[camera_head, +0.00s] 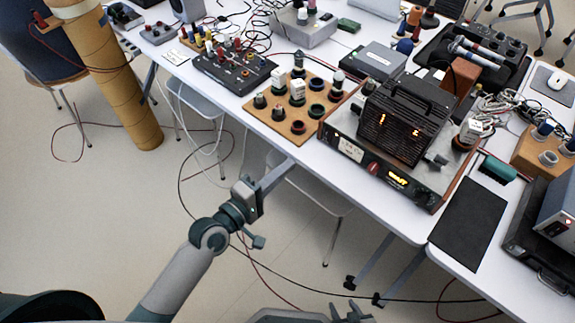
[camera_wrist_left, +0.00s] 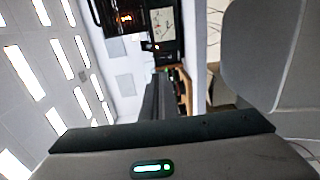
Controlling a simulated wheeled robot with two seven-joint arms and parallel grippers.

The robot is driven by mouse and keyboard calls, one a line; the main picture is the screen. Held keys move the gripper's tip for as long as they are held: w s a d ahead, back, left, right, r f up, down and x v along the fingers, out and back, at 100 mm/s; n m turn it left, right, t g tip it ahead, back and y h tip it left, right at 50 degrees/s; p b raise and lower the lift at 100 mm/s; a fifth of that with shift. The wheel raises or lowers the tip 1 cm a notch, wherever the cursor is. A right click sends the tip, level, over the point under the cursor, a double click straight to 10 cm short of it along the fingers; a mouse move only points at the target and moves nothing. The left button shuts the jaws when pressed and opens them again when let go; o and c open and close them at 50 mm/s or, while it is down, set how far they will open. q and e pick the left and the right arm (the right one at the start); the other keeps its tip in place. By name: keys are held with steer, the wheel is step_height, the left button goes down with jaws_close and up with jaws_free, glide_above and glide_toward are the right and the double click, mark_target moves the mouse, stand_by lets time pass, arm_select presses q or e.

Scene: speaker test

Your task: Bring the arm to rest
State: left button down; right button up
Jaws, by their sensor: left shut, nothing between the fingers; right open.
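My left arm comes in from the lower left in the head view. My left gripper (camera_head: 287,167) is shut and empty, with its fingertips close to the table's front edge below the wooden board. In the left wrist view its closed fingers (camera_wrist_left: 158,95) point away from the camera, with nothing between them. My right gripper (camera_head: 352,312) shows only in part at the bottom edge of the head view, low over the floor. It is open, and I see nothing in it.
The white table (camera_head: 335,185) carries a wooden board (camera_head: 262,113) with knobs, a black device with glowing digits (camera_head: 402,118), a black mixer (camera_head: 232,68) and a black mat (camera_head: 468,222). A cardboard tube (camera_head: 125,95) stands left. Cables lie on the open floor (camera_head: 90,215).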

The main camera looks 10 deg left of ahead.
stand_by(0.4)
arm_select(q)
steer(key=s+a+f+m+g+y, duration=0.1)
steer(key=s+a+f+m+y, duration=0.15)
steer(key=f, duration=0.95)
steer(key=s+a+f+m+g+y, duration=0.1)
steer(key=a+f+m+y, duration=0.25)
steer(key=f, duration=0.95)
steer(key=s+a+f+m+g+y, duration=0.1)
steer(key=s+a+f+m+g, duration=0.1)
steer(key=s+f, duration=0.8)
steer(key=s+a+f+m+g+y, duration=0.1)
steer(key=s+a+f+m+g, duration=0.1)
steer(key=s+f+m, duration=0.3)
steer(key=s+a+f, duration=0.1)
steer(key=s+f, duration=0.3)
steer(key=f, duration=0.3)
steer(key=shift+s+a+f+g, duration=0.15)
steer(key=shift+s+f+g, duration=0.15)
steer(key=shift+s, duration=0.05)
steer(key=shift+w, duration=0.1)
